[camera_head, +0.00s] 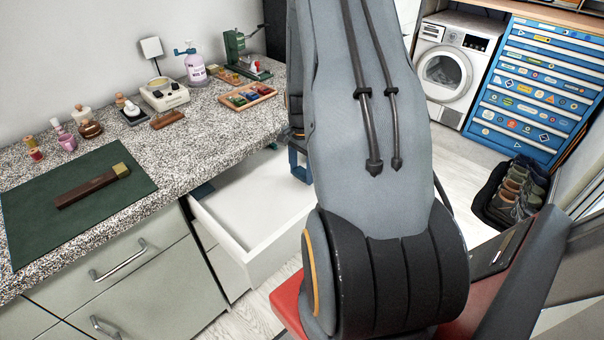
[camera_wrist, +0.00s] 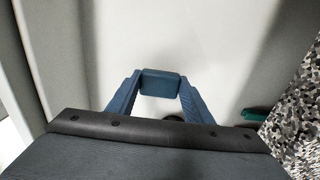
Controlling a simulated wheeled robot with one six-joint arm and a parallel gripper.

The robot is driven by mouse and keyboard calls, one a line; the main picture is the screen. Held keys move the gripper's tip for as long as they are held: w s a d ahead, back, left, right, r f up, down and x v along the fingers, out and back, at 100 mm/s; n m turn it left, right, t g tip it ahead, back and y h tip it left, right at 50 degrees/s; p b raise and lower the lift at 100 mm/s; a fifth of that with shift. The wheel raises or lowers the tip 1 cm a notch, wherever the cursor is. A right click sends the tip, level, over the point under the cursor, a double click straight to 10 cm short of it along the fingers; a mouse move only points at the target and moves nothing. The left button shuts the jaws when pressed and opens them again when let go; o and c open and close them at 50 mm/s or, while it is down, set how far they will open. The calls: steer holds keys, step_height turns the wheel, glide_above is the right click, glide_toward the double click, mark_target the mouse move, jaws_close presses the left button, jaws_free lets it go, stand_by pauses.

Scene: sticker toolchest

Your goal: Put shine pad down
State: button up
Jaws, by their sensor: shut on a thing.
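My gripper (camera_wrist: 160,92) is shut on a small blue-grey block, seemingly the shine pad (camera_wrist: 160,83), held between its two blue fingers. In the wrist view the pad is over the white floor of the open drawer (camera_wrist: 215,45); I cannot tell how high above it. In the head view the drawer (camera_head: 240,218) stands pulled out below the speckled counter. Part of my blue gripper (camera_head: 299,166) shows there beside my arm, but the pad is hidden.
A green item (camera_wrist: 256,114) lies by the counter edge in the wrist view. The counter (camera_head: 195,150) holds a green mat (camera_head: 115,215) with a brown brush (camera_head: 90,189), several bottles and a tray of tins (camera_head: 247,96). A blue toolchest (camera_head: 535,85) and a washing machine (camera_head: 447,70) stand behind.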

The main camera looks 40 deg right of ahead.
mark_target(302, 172)
steer(key=shift+f, duration=0.8)
steer(key=shift+f, duration=0.2)
steer(key=o, duration=1.1)
steer(key=shift+r, duration=0.1)
step_height(302, 172, up, 12)
steer(key=b, duration=0.3)
steer(key=s+a+r+n, duration=0.2)
steer(key=a+n, duration=0.3)
steer(key=a, duration=0.4)
steer(key=s+a+r+n, duration=0.2)
steer(key=s+a+n, duration=0.2)
steer(key=a, duration=0.6)
steer(key=s+a+r+n+t, duration=0.1)
steer(key=s+a+r+n, duration=0.1)
steer(key=a+n, duration=0.6)
steer(key=shift+s+a, duration=0.65)
steer(key=shift+a, duration=0.05)
